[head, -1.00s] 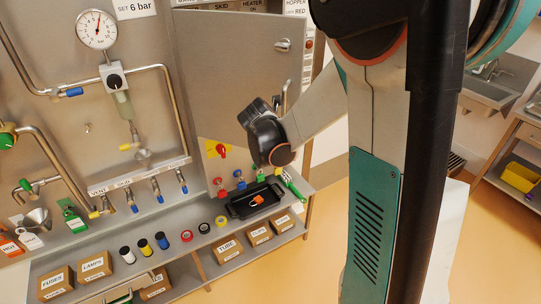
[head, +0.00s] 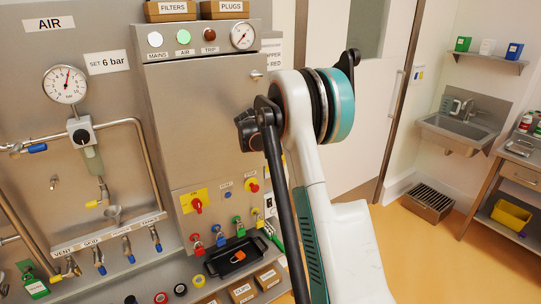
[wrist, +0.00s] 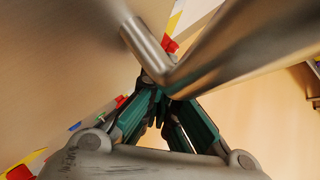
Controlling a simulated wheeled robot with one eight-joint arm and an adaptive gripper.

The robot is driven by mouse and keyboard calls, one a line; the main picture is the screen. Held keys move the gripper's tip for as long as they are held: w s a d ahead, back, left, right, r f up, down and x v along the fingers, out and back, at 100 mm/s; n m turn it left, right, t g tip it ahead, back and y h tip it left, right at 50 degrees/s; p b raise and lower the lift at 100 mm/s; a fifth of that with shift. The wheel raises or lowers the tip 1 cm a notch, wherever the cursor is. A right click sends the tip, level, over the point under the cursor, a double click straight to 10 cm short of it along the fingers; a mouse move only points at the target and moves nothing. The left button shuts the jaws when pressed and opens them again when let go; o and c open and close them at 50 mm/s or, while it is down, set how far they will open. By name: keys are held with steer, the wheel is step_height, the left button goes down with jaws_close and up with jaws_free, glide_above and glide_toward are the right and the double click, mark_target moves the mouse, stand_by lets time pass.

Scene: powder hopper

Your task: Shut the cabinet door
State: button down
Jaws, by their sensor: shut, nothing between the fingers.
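The grey metal cabinet door (head: 195,110) lies across the cabinet front in the head view, with a small latch (head: 257,75) near its upper right corner. It looks close to flush, but I cannot tell whether a gap remains at the right edge, partly hidden by my arm. My gripper (wrist: 163,95) is shut and empty in the wrist view. A bent metal bar (wrist: 160,65), perhaps the door's handle, crosses just in front of its fingertips; I cannot tell whether they touch. In the head view my dark wrist covers the door's right side, and the fingers are hidden.
Below the door are a red switch on a yellow plate (head: 196,204), several coloured padlocks, and a black tray (head: 232,257) on the bench. Pipework and a gauge (head: 65,84) stand to the left. Open floor (head: 415,245) lies at right, before a sink (head: 460,128).

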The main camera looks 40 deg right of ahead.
steer(key=shift+w+d, duration=0.25)
steer(key=shift+w, duration=0.9)
steer(key=shift+w+d, duration=0.2)
steer(key=shift+w, duration=0.95)
